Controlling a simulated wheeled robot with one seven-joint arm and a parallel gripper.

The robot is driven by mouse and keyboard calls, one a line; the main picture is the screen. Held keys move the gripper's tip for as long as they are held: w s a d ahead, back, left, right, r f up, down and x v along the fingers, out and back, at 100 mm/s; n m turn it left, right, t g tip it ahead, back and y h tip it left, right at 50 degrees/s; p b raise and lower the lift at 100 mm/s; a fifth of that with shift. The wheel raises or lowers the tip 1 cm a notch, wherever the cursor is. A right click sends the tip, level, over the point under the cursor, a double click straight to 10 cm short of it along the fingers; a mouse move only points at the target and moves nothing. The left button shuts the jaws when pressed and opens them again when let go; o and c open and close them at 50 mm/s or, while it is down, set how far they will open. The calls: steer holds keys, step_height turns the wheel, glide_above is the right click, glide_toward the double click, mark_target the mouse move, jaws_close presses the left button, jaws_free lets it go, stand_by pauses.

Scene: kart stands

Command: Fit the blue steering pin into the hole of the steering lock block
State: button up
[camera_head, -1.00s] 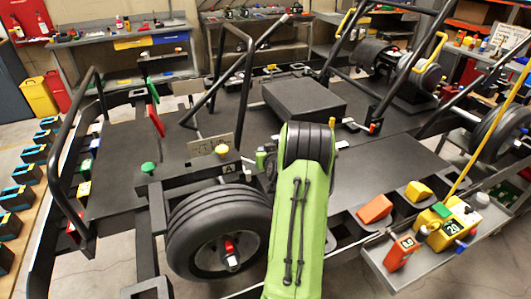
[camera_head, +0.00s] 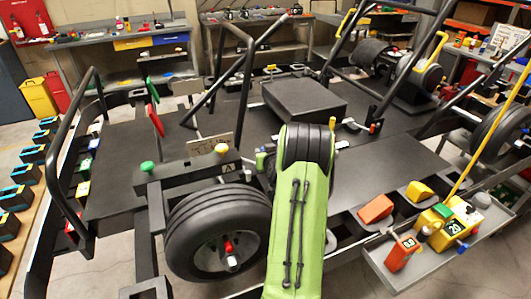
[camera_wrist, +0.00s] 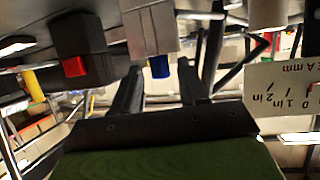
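In the wrist view, which looks upside down, a short blue steering pin (camera_wrist: 160,67) stands out from a light grey block (camera_wrist: 152,28), likely the steering lock block. How deep the pin sits cannot be told. My gripper (camera_wrist: 162,78) has its two dark fingers apart, one on each side of the pin, with gaps between. It holds nothing that I can see. In the head view my green arm reaches forward over the kart beside the front wheel and hides the gripper, the pin and most of that area.
A black block with a red piece (camera_wrist: 75,66) is beside the grey block. A pale marked plate (camera_wrist: 285,88) is on the other side.

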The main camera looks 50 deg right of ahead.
steer(key=shift+o, duration=0.6)
steer(key=v, duration=0.7)
steer(key=shift+s+a, duration=0.15)
steer(key=shift+r, duration=0.1)
